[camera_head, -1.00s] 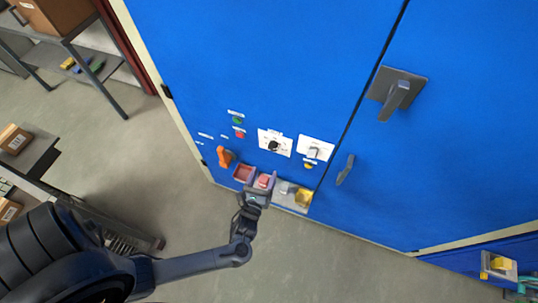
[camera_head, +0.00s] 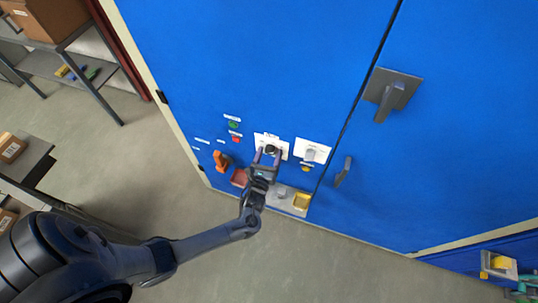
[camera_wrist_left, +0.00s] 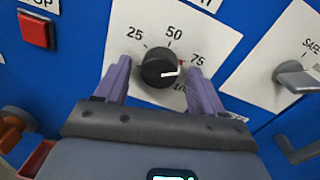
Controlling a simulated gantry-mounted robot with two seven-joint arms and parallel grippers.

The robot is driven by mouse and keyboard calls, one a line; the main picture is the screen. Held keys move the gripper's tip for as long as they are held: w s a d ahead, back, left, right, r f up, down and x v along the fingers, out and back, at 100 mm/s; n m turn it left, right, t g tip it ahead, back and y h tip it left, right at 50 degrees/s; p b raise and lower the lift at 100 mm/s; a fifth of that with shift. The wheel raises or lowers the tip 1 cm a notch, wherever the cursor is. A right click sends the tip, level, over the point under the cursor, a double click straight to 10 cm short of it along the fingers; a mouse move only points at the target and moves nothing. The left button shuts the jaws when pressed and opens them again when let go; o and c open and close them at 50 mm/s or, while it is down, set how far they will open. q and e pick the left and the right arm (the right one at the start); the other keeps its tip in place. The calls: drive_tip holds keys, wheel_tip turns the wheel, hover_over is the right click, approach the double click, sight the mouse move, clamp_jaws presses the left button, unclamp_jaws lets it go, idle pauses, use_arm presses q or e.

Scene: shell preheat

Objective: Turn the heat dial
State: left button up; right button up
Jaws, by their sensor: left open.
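The heat dial (camera_wrist_left: 160,68) is a black round knob with a white pointer line on a white plate marked 25, 50, 75 and a partly hidden number. The pointer aims right, a little below the 75 mark. A small red mark sits on the plate near 75. In the head view the dial (camera_head: 271,150) is on the blue cabinet front. My left gripper (camera_wrist_left: 160,75) is open, with its two purple fingers on either side of the dial; I cannot tell whether they touch it. It also shows in the head view (camera_head: 267,156). My right gripper is not in view.
Right of the dial is a grey selector switch (camera_wrist_left: 296,77) on a white plate marked SAFE. A red button (camera_wrist_left: 36,30) is at upper left. A cabinet door handle (camera_head: 390,98) is farther right.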

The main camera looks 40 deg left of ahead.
use_arm(q)
drive_tip(key=c, duration=1.1)
drive_tip(key=shift+o, duration=0.2)
